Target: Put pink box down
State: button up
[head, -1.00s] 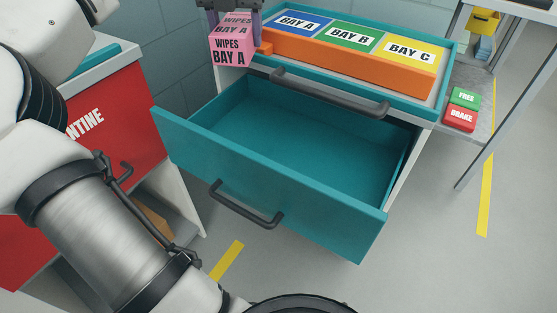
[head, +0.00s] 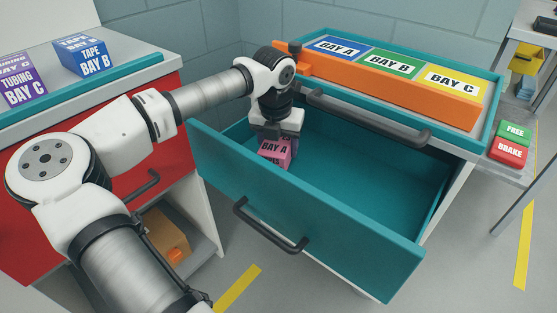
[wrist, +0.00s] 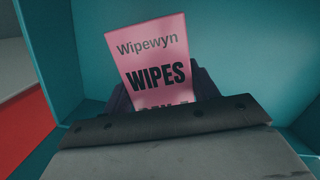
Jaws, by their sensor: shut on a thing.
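My gripper (head: 277,138) comes down from above and is shut on the box. In the wrist view the pink box (wrist: 150,62) stands between the dark fingers (wrist: 160,92), with teal drawer walls around it. I cannot tell whether the bottom of the box touches the drawer floor.
Above the drawer is an orange block (head: 385,80) with BAY A, BAY B and BAY C panels. A purple box (head: 22,85) and a blue box (head: 84,57) stand on the left cabinet. FREE and BRAKE buttons (head: 511,150) are at right. The drawer's right half is empty.

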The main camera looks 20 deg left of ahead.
aim_at(276, 145)
jog(key=shift+f, duration=2.2)
jog(key=shift+b, duration=0.3)
jog(key=shift+f, duration=0.25)
jog(key=o, duration=1.1)
jog(key=shift+r, duration=0.1)
jog(key=shift+r, duration=0.15)
jog(key=r, duration=0.4)
jog(key=s+r+p, duration=0.1)
jog(key=r, duration=0.7)
jog(key=shift+s+p, duration=0.3)
jog(key=shift+s, duration=0.1)
